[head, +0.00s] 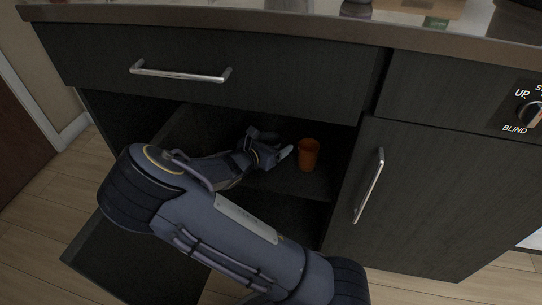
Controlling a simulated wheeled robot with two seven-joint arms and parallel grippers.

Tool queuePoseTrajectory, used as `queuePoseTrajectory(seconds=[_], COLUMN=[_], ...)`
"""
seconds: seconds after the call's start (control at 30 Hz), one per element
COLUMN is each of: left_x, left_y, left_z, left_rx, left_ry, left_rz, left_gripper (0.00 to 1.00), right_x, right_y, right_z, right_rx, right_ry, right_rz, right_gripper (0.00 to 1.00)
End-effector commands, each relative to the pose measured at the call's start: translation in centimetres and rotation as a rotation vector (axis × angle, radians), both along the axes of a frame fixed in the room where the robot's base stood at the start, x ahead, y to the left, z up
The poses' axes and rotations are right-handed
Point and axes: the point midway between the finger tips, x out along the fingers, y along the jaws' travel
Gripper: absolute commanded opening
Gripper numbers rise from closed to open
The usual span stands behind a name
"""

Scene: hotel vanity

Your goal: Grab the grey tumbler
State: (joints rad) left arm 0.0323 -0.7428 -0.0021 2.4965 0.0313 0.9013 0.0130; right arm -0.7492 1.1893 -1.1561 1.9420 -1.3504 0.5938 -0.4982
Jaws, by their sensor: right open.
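An orange tumbler (308,155) stands upright on the inner shelf of the open dark cabinet; I see no grey tumbler. My right gripper (284,150) reaches into the cabinet just left of the orange tumbler, its fingers pointing toward it. It is open, and a small gap shows between the fingers and the tumbler. My right arm crosses the lower middle of the view and hides part of the shelf and the cabinet's lower opening. My left gripper is not in view.
A closed drawer with a metal handle (180,73) overhangs the opening under the countertop (200,17). The open cabinet door (130,255) is at lower left. A closed door with a handle (369,186) borders the opening on the right.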

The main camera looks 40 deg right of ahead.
Motion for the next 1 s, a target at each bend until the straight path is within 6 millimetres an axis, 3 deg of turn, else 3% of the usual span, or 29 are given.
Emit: queuePoseTrajectory(seconds=[0.33,0.73,1.0], left_x=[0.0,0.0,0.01], left_y=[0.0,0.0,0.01], left_z=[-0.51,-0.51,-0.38], left_rx=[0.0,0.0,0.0], left_ry=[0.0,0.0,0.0], left_rz=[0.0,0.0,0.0], left_gripper=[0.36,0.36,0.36], right_x=[0.28,0.26,0.28], right_y=[-0.97,-0.95,-0.96], right_z=[-0.25,-0.27,-0.1], right_rx=[0.0,0.0,0.0], right_ry=[0.0,0.0,0.0], right_rz=[0.0,0.0,0.0], right_gripper=[0.79,0.27,0.25])
